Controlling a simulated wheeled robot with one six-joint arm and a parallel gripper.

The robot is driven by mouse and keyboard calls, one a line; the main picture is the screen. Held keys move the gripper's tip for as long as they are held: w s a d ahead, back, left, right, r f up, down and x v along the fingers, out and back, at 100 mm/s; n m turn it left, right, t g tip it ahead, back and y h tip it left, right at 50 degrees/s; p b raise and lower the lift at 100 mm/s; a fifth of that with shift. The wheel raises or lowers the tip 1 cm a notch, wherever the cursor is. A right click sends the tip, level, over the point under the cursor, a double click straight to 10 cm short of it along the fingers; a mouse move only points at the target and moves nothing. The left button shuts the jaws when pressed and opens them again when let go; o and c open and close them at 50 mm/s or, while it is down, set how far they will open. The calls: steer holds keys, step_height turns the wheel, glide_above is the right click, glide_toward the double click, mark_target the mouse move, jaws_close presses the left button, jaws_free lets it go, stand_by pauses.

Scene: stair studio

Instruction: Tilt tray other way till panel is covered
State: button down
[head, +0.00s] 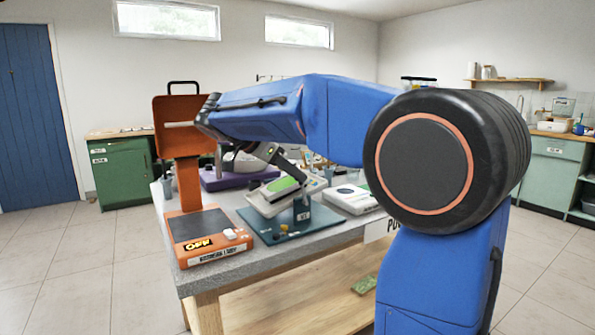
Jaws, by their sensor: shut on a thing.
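The tray (264,206) is a pale, shallow piece on a teal baseboard (325,220) near the table's front edge. It is tilted, its lower end toward the front left. A bright green panel (282,186) shows on its upper face; how much of it is covered is too small to tell. A dark grey-blue block with a small label (302,213) stands at its right front. My gripper (301,179) reaches down from the upper left and is shut at the tray's raised right end. The fingertips are small, and the exact hold is hard to see.
An orange stand with a dark plate (201,224) is close on the left, its tall orange back rising beside my arm. A white device (350,199) lies to the right. A purple-based device (225,180) stands behind. My arm hides the table's right part.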

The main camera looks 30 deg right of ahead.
steer(key=shift+a+f+h, duration=0.15)
steer(key=shift+a+h, duration=0.25)
steer(key=shift+a, duration=0.1)
stand_by(0.3)
steer(key=c, duration=1.5)
jaws_free()
steer(key=shift+a, duration=0.1)
steer(key=v, duration=1.7)
steer(key=shift+a, duration=0.15)
